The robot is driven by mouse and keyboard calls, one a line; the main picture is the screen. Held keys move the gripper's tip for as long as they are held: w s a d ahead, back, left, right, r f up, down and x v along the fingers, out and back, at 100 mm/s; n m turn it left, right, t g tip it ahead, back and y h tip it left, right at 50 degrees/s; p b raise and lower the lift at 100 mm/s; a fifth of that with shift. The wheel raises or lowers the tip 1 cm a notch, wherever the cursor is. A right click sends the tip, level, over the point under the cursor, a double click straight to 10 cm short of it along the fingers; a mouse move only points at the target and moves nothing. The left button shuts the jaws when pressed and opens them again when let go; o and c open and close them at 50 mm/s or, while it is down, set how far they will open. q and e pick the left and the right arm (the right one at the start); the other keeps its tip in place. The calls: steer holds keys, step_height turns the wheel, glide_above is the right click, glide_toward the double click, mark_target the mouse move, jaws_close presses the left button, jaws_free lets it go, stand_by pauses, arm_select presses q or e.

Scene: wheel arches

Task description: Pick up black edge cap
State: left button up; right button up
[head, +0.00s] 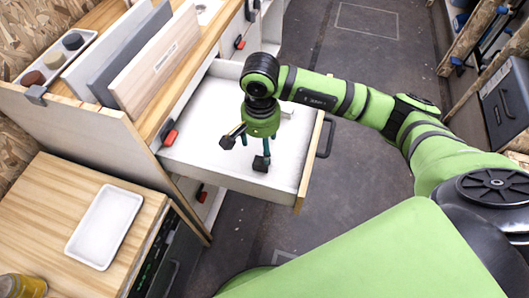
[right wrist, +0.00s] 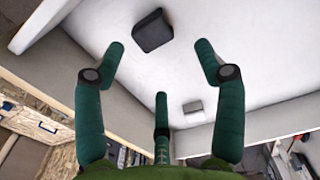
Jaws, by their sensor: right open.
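The black edge cap (right wrist: 152,30) lies on the white floor of the open drawer, seen in the right wrist view beyond my fingertips. In the head view a dark block that looks like it (head: 261,164) shows just below my fingers. My right gripper (head: 250,150) points down over the drawer (head: 190,149). Its green fingers are spread with nothing between them, as the right wrist view (right wrist: 160,65) also shows. The cap looks apart from the fingers. My left gripper is not in view.
A small light block (right wrist: 193,107) also lies in the drawer. The drawer walls surround the gripper. To the left are upright panels (head: 155,65), a wooden worktop with a white tray (head: 105,226), and a yellow can (head: 22,286). Dark floor is clear right of the drawer.

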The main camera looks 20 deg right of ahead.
mark_target(261, 161)
steer(key=f, duration=0.1)
steer(key=s+f+p, duration=0.1)
steer(key=f, duration=0.1)
steer(key=shift+s+a+p, duration=0.25)
steer(key=shift+a+p, duration=0.1)
steer(key=shift+a, duration=0.05)
step_height(261, 161, down, 2)
steer(key=shift+w+d+f, duration=0.1)
steer(key=shift+w+d, duration=0.05)
steer(key=shift+f, duration=0.25)
steer(key=c, duration=0.4)
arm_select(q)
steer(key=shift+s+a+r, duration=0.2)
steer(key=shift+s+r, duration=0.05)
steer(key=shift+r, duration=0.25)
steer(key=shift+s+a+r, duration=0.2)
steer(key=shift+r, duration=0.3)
arm_select(e)
steer(key=c, duration=0.6)
